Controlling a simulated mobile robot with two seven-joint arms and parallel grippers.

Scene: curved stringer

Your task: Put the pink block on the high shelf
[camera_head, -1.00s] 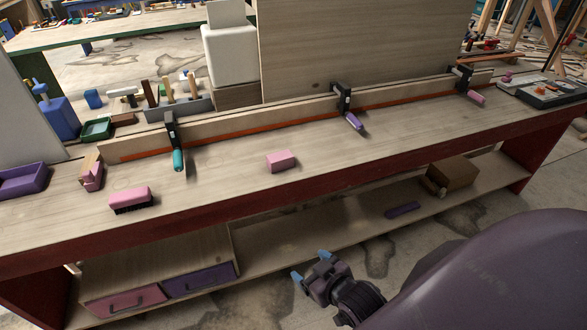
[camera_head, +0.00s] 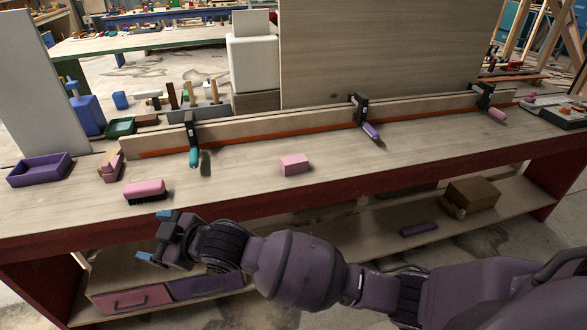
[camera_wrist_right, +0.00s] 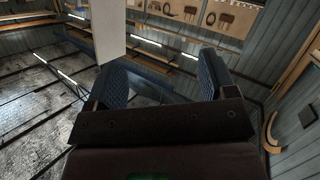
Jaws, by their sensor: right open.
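The pink block (camera_head: 294,165) lies on the workbench top (camera_head: 240,180), near the middle, with nothing touching it. My right gripper (camera_head: 158,238) is in front of the bench's front edge, left of the block and below the pink brush in the head view. Its blue fingers are apart and empty; they also show apart in the right wrist view (camera_wrist_right: 162,70). The block does not show in the wrist view. My left gripper is not in view. I cannot tell which surface is the high shelf.
A pink-backed brush (camera_head: 145,190) and purple tray (camera_head: 40,169) sit left on the bench. Clamps (camera_head: 193,140) hold a long board (camera_head: 280,125) behind the block. A lower shelf (camera_head: 370,235) holds a brown box (camera_head: 473,193). The bench top around the block is clear.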

